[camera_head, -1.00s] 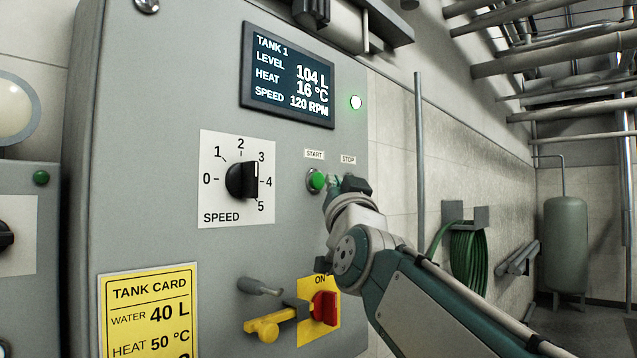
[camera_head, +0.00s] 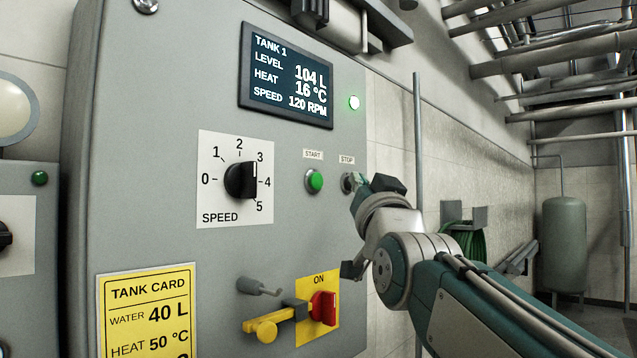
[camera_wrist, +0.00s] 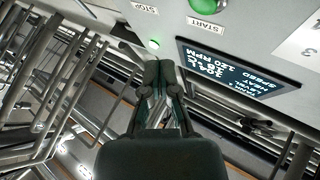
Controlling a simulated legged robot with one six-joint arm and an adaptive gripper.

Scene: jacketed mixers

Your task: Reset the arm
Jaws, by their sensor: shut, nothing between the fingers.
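My gripper (camera_head: 354,183) is at the right edge of the grey control panel (camera_head: 140,120), in front of or close beside the dark button under the STOP label (camera_head: 347,160). I cannot tell whether it touches the panel. In the wrist view my gripper (camera_wrist: 158,66) is shut with its two fingers together and nothing between them. The green START button (camera_head: 314,181) is clear to its left in the head view. The display (camera_head: 288,76) reads TANK 1, level 104 L, heat 16 °C, speed 120 RPM, and a green lamp (camera_head: 354,103) is lit beside it.
The speed knob (camera_head: 240,181) is left of the START button. A red switch (camera_head: 322,306) marked ON and a yellow handle (camera_head: 262,330) stick out below. A green hose (camera_head: 466,240) hangs on the wall behind my arm, with a green tank (camera_head: 564,245) farther back.

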